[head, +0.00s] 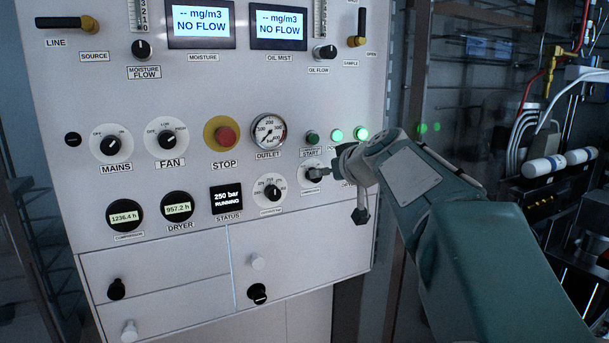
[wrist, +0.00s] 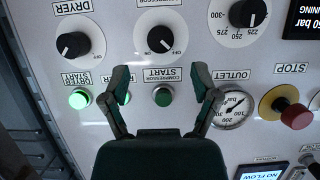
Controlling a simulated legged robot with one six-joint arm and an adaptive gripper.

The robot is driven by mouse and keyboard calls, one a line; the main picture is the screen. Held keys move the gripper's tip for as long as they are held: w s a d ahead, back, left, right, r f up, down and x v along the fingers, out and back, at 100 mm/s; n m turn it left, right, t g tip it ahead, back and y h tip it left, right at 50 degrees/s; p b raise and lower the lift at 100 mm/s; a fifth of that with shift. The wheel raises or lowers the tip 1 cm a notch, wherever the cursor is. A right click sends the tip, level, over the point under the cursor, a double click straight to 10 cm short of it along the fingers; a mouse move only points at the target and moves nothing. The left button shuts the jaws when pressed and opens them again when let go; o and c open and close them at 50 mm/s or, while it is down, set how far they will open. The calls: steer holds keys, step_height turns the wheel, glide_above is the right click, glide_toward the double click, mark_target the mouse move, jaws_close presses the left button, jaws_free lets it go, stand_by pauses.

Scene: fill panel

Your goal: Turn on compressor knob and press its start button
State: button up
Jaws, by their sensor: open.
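The compressor knob (wrist: 161,39) is a black knob on a white round dial, upside down in the wrist view. Its pointer appears to slant toward OFF. The compressor start button (wrist: 163,96) is dark green and unlit, and shows between my fingers. My gripper (wrist: 160,82) is open and empty, its fingertips apart on either side of the button's column, between the button and the knob in the picture. In the head view my gripper (head: 346,180) is in front of the panel's right side, beside the compressor knob (head: 316,173), partly covering labels. The start button (head: 312,137) is above it.
A lit green button (wrist: 79,99) is beside the compressor start button, below the dryer knob (wrist: 74,45). The outlet gauge (wrist: 232,108) and red stop button (wrist: 294,116) are on the other side. The status screen (head: 227,198) reads 250 bar, running. Cabling (head: 560,110) is at right.

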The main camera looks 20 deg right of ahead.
mark_target(316, 182)
steer(key=shift+x, duration=3.1)
jaws_close()
